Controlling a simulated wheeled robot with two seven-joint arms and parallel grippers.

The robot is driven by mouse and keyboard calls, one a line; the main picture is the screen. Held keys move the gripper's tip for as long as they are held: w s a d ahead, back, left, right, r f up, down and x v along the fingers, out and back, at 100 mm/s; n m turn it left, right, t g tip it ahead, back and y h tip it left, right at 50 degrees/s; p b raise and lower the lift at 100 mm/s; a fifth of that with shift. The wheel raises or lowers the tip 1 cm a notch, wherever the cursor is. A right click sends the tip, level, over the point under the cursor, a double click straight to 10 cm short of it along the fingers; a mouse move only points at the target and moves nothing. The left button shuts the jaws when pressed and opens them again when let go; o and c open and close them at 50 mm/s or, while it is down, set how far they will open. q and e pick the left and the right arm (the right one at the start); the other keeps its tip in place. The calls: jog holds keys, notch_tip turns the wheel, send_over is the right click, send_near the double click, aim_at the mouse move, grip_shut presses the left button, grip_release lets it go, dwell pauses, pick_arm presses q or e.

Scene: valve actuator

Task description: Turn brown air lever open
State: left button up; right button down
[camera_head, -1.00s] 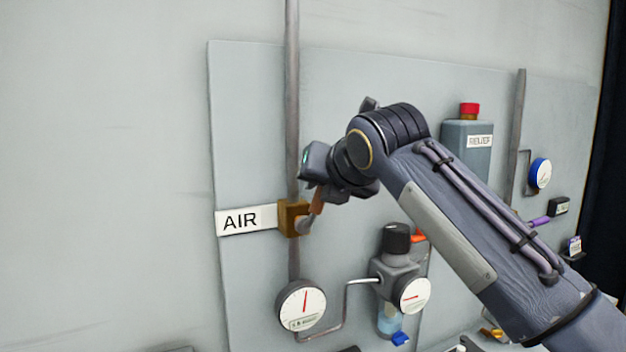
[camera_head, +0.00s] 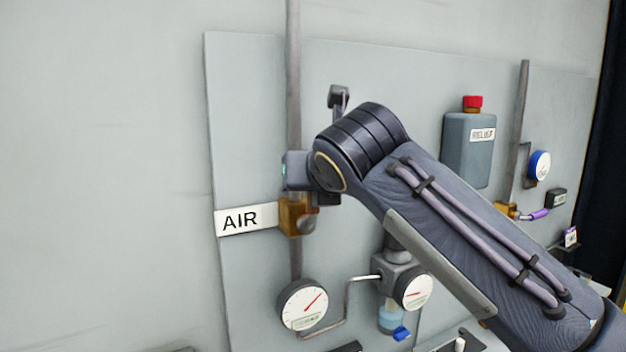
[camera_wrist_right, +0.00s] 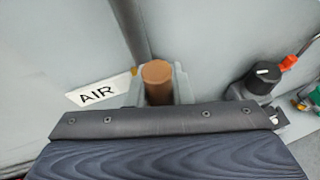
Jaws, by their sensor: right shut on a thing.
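The brown air valve (camera_head: 291,217) sits on the vertical pipe beside the white AIR label (camera_head: 243,219). Its brown lever (camera_wrist_right: 157,82) stands up roughly along the pipe, mostly hidden by my right gripper in the head view. My right gripper (camera_head: 299,190) is just above the valve body. In the right wrist view its grey fingers (camera_wrist_right: 158,88) stand on both sides of the lever's rounded end and are shut on it. My left gripper is in neither view.
A pressure gauge (camera_head: 302,305) hangs below the valve, its needle pointing up and right. A regulator with a second gauge (camera_head: 413,291) is at lower right. A grey relief tank (camera_head: 468,148) with a red cap stands farther right. The wall at left is clear.

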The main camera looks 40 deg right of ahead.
jog(key=shift+f, duration=0.1)
jog(key=c, duration=1.3)
grip_release()
jog(key=v, duration=0.8)
jog(key=shift+w, duration=0.1)
